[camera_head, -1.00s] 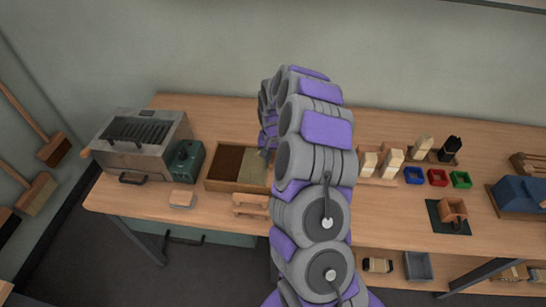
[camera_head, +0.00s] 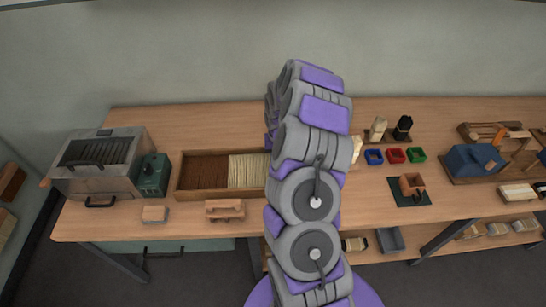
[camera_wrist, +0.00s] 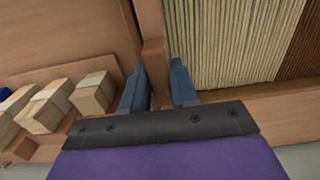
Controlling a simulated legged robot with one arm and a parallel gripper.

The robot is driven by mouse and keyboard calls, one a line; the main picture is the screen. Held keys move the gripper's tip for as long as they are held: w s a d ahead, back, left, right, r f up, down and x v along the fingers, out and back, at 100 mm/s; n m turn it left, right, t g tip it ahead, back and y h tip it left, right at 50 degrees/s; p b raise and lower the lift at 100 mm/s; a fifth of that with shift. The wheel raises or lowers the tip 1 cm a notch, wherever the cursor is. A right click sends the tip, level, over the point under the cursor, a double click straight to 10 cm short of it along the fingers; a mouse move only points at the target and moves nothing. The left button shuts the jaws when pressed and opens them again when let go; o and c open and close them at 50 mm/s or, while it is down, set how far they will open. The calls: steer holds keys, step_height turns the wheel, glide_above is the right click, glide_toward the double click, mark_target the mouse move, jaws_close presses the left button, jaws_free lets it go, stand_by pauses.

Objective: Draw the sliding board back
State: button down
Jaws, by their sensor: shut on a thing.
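A long wooden tray (camera_head: 178,191) holds dark brown bristles (camera_head: 207,170) on its left and cream bristles (camera_head: 247,170) on its right. My arm hides its right end in the head view. In the wrist view the cream bristles (camera_wrist: 235,45) lie right of my gripper (camera_wrist: 158,92), with brown ones in the corner. A thin wooden upright piece (camera_wrist: 153,58), apparently the sliding board's grip, stands between my two blue-grey fingers, which are shut on it. The board's full shape is hidden. The gripper does not show in the head view.
Wooden blocks (camera_wrist: 93,92) stand left of the gripper in the wrist view. A grey metal machine (camera_head: 100,165) and green box (camera_head: 153,175) stand left of the tray. A small wooden stand (camera_head: 225,209) sits in front. Coloured bins (camera_head: 396,156) lie right of my arm.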

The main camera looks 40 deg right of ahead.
steer(key=shift+d, duration=0.1)
steer(key=c, duration=1.2)
jaws_free()
steer(key=shift+s, duration=0.1)
steer(key=shift+c, duration=0.2)
steer(key=shift+o, duration=1.4)
steer(key=shift+d, duration=0.25)
steer(key=shift+a, duration=0.1)
steer(key=shift+r, duration=0.3)
step_height(320, 180, up, 16)
steer(key=p, duration=0.3)
steer(key=shift+d+r, duration=0.2)
steer(key=shift+r, duration=0.05)
